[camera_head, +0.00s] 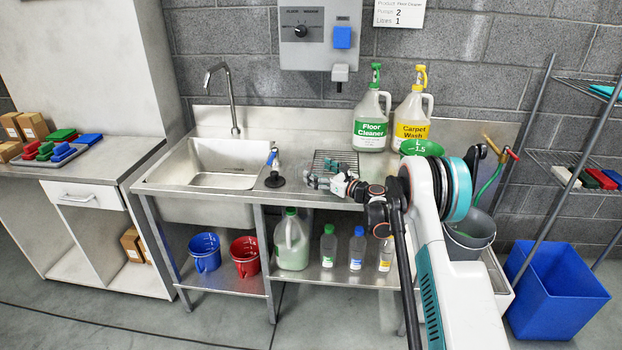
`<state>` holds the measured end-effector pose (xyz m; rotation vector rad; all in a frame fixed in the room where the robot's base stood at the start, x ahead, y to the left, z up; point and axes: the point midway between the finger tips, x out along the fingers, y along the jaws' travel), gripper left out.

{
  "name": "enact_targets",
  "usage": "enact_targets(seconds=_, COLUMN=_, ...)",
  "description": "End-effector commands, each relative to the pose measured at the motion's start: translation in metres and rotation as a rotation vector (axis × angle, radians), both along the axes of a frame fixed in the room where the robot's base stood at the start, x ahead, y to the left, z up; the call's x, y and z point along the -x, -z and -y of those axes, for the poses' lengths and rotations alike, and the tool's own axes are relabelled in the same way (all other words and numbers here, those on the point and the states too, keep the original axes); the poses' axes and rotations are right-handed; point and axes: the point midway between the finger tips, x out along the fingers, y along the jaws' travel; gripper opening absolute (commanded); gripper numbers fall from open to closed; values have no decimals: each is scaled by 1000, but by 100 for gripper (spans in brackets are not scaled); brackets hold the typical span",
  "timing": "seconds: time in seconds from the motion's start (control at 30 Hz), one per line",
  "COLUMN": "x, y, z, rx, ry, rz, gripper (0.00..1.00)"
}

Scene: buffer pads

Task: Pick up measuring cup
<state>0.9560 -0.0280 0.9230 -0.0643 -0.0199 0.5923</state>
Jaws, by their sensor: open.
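A green measuring cup (421,147) marked "L 1.5" stands on the steel counter right of the sink, partly hidden behind my arm. A blue measuring cup (204,252) and a red measuring cup (245,257), both with white marks, stand on the lower shelf under the sink. My gripper (310,181) is open over the middle of the counter, pointing left. It is apart from all three cups, and I see nothing between its fingers.
A wire rack (336,161) lies behind my gripper. Floor Cleaner (371,122) and Carpet Wash (412,116) jugs stand at the back. The sink (225,158) is left. Several bottles share the lower shelf. A grey bucket (468,235) and a blue bin (556,294) are right.

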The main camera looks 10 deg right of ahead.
Motion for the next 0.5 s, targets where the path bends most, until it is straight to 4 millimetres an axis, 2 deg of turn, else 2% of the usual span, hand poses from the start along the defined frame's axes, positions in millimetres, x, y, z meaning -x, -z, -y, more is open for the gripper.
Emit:
enact_targets(seconds=0.03, x=-7, y=5, z=-6, rx=0, ry=-2, rz=0, gripper=82)
enact_targets(seconds=0.2, x=-22, y=2, z=-16, rx=0, ry=-1, rz=0, gripper=82)
enact_targets(seconds=0.5, x=-26, y=1, z=-18, rx=0, ry=0, rz=0, gripper=82)
